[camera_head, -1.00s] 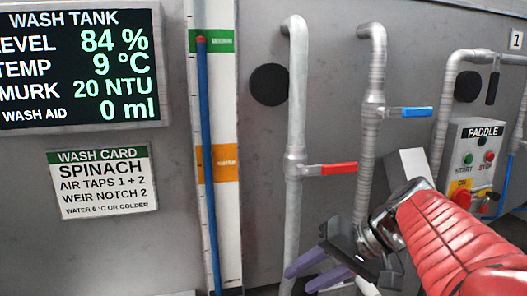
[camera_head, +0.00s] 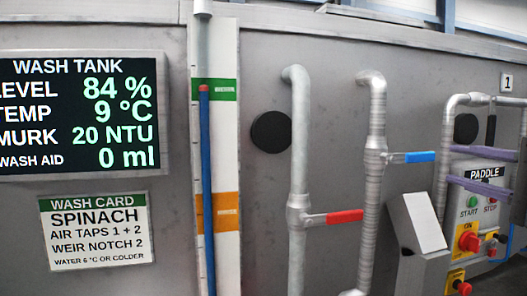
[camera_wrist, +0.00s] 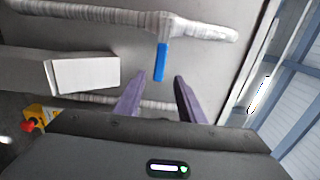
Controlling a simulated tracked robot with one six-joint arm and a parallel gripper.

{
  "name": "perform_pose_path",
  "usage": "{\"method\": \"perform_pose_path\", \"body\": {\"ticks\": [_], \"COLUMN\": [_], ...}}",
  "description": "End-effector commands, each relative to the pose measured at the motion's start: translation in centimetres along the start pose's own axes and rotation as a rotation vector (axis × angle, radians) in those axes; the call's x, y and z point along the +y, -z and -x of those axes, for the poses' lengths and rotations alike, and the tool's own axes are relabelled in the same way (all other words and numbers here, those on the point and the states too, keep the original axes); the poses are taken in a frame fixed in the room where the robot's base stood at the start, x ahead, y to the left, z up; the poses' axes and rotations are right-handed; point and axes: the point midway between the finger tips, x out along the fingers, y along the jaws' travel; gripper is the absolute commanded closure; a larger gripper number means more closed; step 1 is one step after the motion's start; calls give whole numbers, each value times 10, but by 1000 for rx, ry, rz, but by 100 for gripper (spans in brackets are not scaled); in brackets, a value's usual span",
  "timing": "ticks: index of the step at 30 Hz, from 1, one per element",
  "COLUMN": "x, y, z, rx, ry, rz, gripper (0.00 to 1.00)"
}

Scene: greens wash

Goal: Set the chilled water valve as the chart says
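The blue valve lever (camera_head: 412,157) sticks out level to the right from a grey vertical pipe (camera_head: 375,185). The blue lever also shows in the wrist view (camera_wrist: 160,62), just beyond the fingertips and roughly between them in the picture. My gripper (camera_head: 449,165) has two purple fingers, spread apart and empty, entering from the right in front of the paddle panel; in the wrist view (camera_wrist: 156,80) they are also apart. The fingers do not touch the lever. The wash card (camera_head: 96,231) reads spinach, water 6 °C or colder. The display (camera_head: 80,115) reads 9 °C.
A red lever (camera_head: 335,217) on the neighbouring pipe points right, below and left of the blue one. A grey box with a blank white sloped face (camera_head: 425,221) stands below the blue lever. The paddle panel (camera_head: 488,174) is at right, with a red knob (camera_head: 468,241).

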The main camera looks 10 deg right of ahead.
Motion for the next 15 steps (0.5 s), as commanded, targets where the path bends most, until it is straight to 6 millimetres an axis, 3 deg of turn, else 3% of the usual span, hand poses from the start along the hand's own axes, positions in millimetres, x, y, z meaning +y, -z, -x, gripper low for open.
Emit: {"method": "perform_pose_path", "body": {"ticks": [15], "x": [1], "y": [-2], "z": [-14], "rx": [-9], "ry": [-3], "rz": [0], "gripper": [64]}}
